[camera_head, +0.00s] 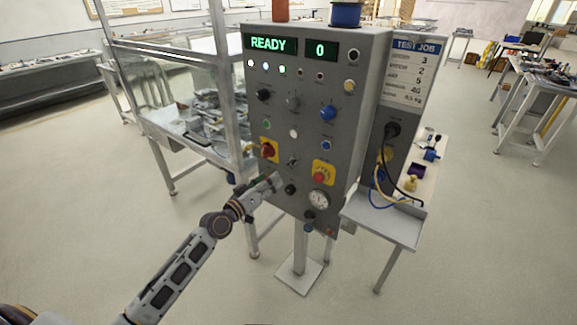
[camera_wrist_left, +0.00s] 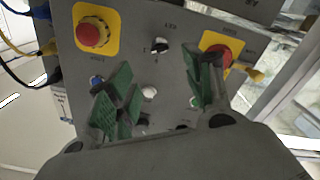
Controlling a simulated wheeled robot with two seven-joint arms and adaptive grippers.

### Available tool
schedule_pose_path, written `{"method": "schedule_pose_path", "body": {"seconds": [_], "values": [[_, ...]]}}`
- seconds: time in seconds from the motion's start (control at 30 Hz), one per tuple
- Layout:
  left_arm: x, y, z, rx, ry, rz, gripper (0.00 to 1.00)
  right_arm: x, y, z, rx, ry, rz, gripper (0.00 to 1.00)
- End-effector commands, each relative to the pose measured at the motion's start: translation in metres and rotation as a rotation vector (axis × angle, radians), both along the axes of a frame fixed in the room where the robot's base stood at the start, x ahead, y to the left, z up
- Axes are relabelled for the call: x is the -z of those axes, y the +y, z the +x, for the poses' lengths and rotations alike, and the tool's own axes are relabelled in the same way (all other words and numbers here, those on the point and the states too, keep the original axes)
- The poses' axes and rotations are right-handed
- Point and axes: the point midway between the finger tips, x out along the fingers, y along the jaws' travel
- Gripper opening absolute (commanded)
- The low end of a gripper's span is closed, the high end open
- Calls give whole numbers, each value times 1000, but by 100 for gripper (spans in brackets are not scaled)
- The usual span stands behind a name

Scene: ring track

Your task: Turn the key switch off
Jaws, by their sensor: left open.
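My left gripper (camera_head: 274,183) is in front of the lower panel, below and left of the key switch. Its green-padded fingers (camera_wrist_left: 158,82) are spread apart with nothing between them. My right gripper is not in view.
A black knob (camera_head: 290,189) and a gauge (camera_head: 318,200) sit below.

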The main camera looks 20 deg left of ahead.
Motion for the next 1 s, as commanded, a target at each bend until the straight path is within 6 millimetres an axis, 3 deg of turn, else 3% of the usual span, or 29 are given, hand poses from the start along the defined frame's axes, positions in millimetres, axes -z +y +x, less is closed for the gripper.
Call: {"method": "schedule_pose_path", "body": {"seconds": [0.5, 1.0], "values": [[-1, -14, 39, -1, -1, 0, 52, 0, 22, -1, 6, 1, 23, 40], [0, -28, 77, -1, -1, 0, 52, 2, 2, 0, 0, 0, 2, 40]]}}
